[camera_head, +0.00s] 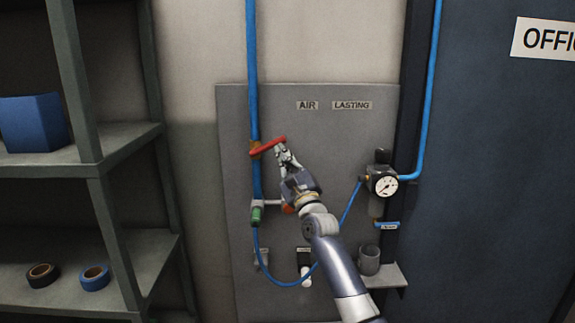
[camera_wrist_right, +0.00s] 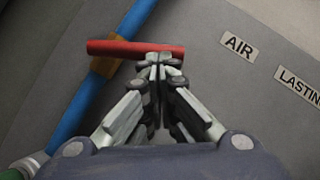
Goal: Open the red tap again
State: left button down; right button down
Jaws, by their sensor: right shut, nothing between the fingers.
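The red tap (camera_head: 268,146) is a red lever on a brass valve body (camera_head: 255,148) on the vertical blue pipe (camera_head: 252,60). In the head view the lever points right and slightly up, across the pipe. My right gripper (camera_head: 283,151) is at the lever's right-hand end. In the right wrist view the red lever (camera_wrist_right: 125,48) lies just beyond the fingertips of my right gripper (camera_wrist_right: 158,62), which are closed together with nothing between them. They look very near or touching the lever; I cannot tell which. My left gripper is not in view.
A grey panel (camera_head: 350,135) carries AIR and LASTING labels. A pressure gauge (camera_head: 384,184) sits to the right, with a grey cup (camera_head: 369,259) on a small shelf below. Blue hose (camera_head: 285,284) loops beneath my arm. Metal shelving (camera_head: 100,165) stands at left.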

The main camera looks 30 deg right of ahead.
jog(key=w+a+r+n+g+y+p, duration=0.2)
jog(key=r+n+p, duration=0.4)
jog(key=n+p, duration=0.4)
jog(key=shift+a+r+g+y+p, duration=0.45)
jog(key=shift+g+y+p, duration=0.4)
jog(key=shift+y, duration=0.45)
jog(key=shift+w+a, duration=0.1)
jog(key=shift+f, duration=0.1)
